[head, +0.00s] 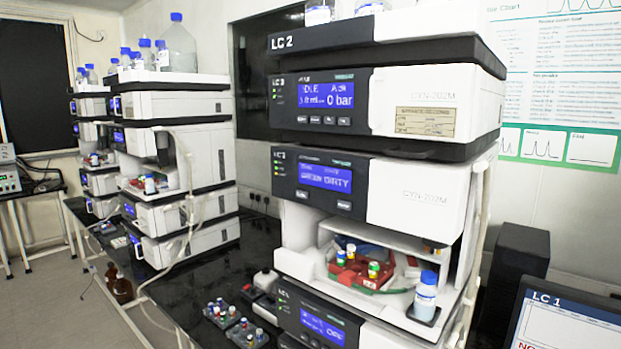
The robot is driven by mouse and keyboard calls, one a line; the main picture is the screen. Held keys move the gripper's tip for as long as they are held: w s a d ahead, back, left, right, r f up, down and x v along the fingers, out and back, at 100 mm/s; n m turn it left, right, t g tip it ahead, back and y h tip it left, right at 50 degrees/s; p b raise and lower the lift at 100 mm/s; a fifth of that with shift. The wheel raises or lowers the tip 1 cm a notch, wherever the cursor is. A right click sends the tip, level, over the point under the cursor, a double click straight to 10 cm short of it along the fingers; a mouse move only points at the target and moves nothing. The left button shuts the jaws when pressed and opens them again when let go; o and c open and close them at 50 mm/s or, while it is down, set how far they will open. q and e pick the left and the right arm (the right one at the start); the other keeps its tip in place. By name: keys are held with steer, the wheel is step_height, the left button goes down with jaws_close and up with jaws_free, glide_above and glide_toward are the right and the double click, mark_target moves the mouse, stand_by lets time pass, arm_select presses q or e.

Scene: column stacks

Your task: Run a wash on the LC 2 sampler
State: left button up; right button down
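The LC 2 stack fills the middle right of the head view, its label (282,43) on the top unit. Its sampler (410,196) is the second large unit down. The sampler display (326,178) is lit blue, and its lower line ends in "DIRTY"; the start is hard to read. Two small buttons sit under the display, a left button (300,194) and a right button (343,205), their labels too small to read. The sampler's open bay holds a red vial tray (345,275) with several capped vials. A blue-capped bottle (426,300) stands at the bay's front right. Neither gripper shows.
The pump unit (440,100) above reads 0 bar. A unit below has a lit display (323,325). Small vial racks (220,312) stand on the black bench left of the stack. Other stacks (180,150) stand further left. An LC 1 monitor (565,318) is at lower right.

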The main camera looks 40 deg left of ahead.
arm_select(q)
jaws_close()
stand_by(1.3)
